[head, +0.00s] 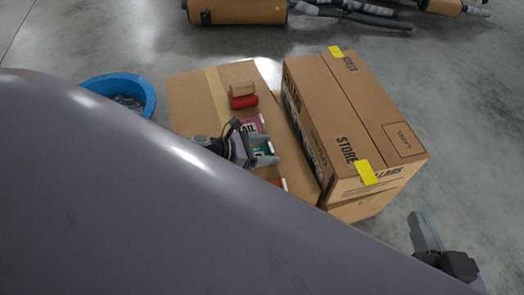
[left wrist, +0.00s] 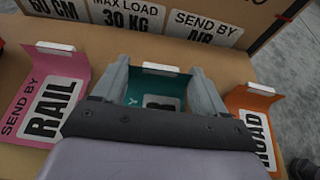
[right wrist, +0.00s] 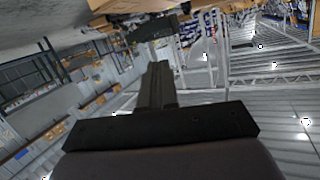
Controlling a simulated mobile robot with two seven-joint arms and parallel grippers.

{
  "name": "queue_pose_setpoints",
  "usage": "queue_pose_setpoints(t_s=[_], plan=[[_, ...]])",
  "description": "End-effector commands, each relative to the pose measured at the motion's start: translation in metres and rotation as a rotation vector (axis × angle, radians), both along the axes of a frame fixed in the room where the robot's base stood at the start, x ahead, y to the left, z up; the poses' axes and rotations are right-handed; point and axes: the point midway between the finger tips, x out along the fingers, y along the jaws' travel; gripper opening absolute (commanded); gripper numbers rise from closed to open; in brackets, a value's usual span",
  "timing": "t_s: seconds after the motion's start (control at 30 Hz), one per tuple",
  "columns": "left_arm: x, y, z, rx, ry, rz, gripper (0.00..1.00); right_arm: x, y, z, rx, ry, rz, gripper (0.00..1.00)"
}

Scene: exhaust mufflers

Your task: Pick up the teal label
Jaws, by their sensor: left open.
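The teal label (left wrist: 158,90) lies on a cardboard box, with a white tab at its far edge. In the left wrist view, my left gripper (left wrist: 160,82) is open, with one finger on each side of the label. The gripper hides the label's near part and most of its print. In the head view, my left gripper (head: 265,155) is over the box top and partly covers the teal label (head: 258,143). My right gripper (head: 428,232) is off to the right, above the floor. Its fingers look together and empty in the right wrist view (right wrist: 158,75).
A pink RAIL label (left wrist: 48,95) lies left of the teal one, and an orange ROAD label (left wrist: 255,115) lies right. Red and brown items (head: 242,96) sit farther back on the cardboard box (head: 190,95). A taller carton (head: 350,110) stands close on the right; a blue bin (head: 148,92) stands left.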

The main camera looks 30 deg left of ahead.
Motion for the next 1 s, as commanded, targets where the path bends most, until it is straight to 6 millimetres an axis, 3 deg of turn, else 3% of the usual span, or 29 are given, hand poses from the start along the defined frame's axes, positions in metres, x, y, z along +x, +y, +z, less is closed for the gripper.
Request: queue_pose_setpoints(t_s=[0.13,0.3,0.73,0.87,1.0], plan=[[0.000,0.000,0.000,0.000,0.000,0.000,0.69,0.000,0.000,0.000,0.000,0.000,0.000,0.00],[0.000,0.000,0.000,0.000,0.000,0.000,0.14,0.000,0.000,0.001,0.000,0.000,0.000,0.00],[0.000,0.001,0.006,0.000,0.000,0.001,0.13,-0.001,0.001,0.004,0.009,0.007,0.004,0.00],[0.000,0.000,0.018,0.000,-0.001,0.000,0.13,-0.001,0.004,0.005,0.022,0.035,0.012,0.00],[0.000,0.001,0.043,0.001,-0.003,-0.001,0.13,0.005,0.013,0.005,0.074,0.099,0.021,0.00]])
